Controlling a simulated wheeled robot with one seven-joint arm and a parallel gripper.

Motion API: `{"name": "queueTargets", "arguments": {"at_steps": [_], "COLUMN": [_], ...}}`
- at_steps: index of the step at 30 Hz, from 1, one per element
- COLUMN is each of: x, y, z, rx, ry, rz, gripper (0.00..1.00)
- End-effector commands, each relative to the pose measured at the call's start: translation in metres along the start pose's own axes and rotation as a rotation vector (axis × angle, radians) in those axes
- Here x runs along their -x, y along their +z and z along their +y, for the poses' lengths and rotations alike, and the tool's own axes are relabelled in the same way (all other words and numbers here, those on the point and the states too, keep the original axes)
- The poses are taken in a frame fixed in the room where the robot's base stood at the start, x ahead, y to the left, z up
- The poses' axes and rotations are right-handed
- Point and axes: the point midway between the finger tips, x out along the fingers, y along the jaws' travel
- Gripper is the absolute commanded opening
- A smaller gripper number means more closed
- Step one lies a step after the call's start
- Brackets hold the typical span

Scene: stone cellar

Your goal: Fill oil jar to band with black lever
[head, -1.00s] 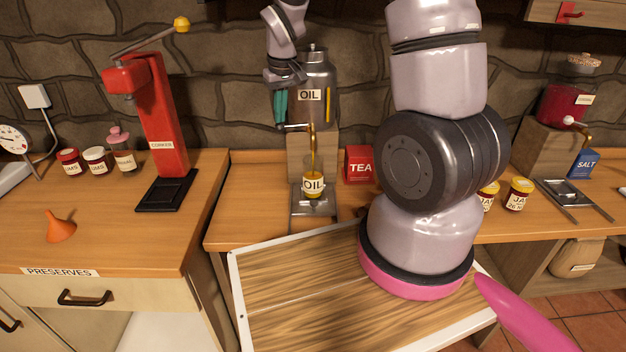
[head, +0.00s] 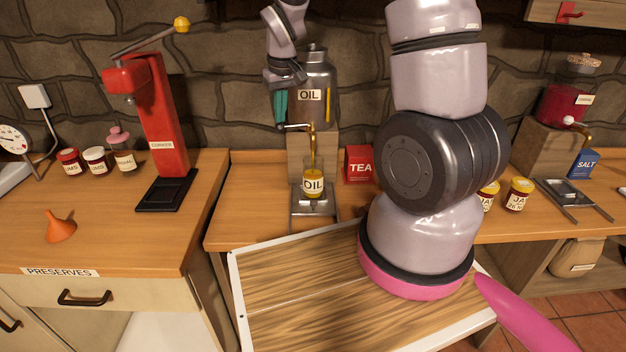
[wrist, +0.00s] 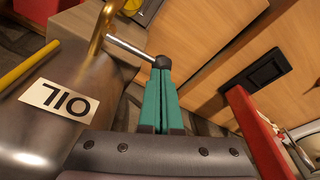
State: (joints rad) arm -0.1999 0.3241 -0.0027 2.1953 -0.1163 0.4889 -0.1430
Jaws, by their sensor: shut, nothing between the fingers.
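The oil jar (head: 313,193) stands upright on a metal stand under the brass spout (head: 312,134) of the grey OIL tank (head: 318,75). Golden oil shows in the jar around its label; the exact level against any band is too small to tell. The lever, a metal rod with a black knob (wrist: 162,62), sticks out beside the spout; its knob shows small in the head view. My gripper (head: 280,122) is shut and empty, its teal fingers pointing down at the lever. In the wrist view the fingertips (wrist: 160,72) are at the black knob, seemingly touching it.
A red TEA box (head: 360,164) stands right of the oil stand. A red corker (head: 158,115) stands on the left counter, with an orange funnel (head: 61,226) in front. My arm hides part of the counter. A white-edged wooden board (head: 290,300) lies in front.

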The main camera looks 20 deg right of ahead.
Motion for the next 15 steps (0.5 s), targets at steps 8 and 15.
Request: {"name": "queueTargets", "arguments": {"at_steps": [8, 15], "x": [0.0014, 0.0059], "y": [-0.0004, -0.0013], "z": [0.0001, 0.0001], "rx": [0.0, 0.0], "ry": [0.0, 0.0], "rz": [0.0, 0.0], "gripper": [0.0, 0.0]}}
